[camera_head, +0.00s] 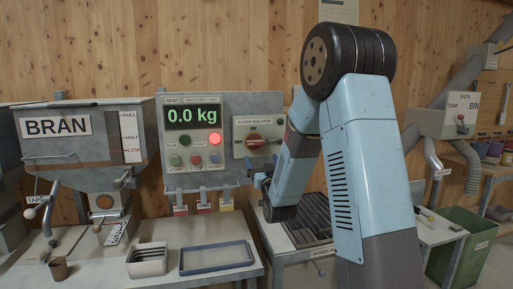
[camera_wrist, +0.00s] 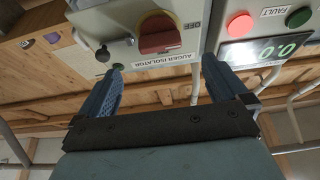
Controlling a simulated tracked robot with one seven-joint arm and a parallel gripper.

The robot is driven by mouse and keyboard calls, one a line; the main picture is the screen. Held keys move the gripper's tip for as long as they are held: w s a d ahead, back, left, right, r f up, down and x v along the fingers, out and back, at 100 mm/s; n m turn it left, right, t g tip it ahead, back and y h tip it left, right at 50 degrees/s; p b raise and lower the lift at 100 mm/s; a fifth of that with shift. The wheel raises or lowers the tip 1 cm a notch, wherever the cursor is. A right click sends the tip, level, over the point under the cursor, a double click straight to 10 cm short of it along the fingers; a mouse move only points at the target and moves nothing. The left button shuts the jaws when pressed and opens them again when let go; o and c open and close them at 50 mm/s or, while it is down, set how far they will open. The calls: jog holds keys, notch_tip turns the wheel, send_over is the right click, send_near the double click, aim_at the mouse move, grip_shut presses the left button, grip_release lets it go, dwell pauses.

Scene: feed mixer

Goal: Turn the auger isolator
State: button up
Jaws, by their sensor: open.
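The auger isolator (camera_head: 253,138) is a red rotary knob on a pale box to the right of the control panel, under an "AUGER ISOLATOR" label. In the wrist view, which is upside down, the red knob (camera_wrist: 158,35) shows at top centre with "OFF" printed beside it. My gripper (camera_wrist: 163,62) is open, its two blue fingers spread wide below the knob in that picture. The knob lies in line with the gap between them, and nothing is held. I cannot tell the exact distance to the knob. In the head view my arm hides most of the gripper.
The control panel (camera_head: 194,130) has a "0.0 kg" display, a lit red lamp (camera_head: 215,138) and several push buttons. A bran hopper (camera_head: 75,140) stands left. A blue tray (camera_head: 216,258) and a white bin (camera_head: 147,260) sit on the bench below.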

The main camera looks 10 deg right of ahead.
aim_at(256, 145)
jog(key=x, duration=0.9)
jog(key=shift+w+r, duration=0.1)
jog(key=shift+w, duration=0.2)
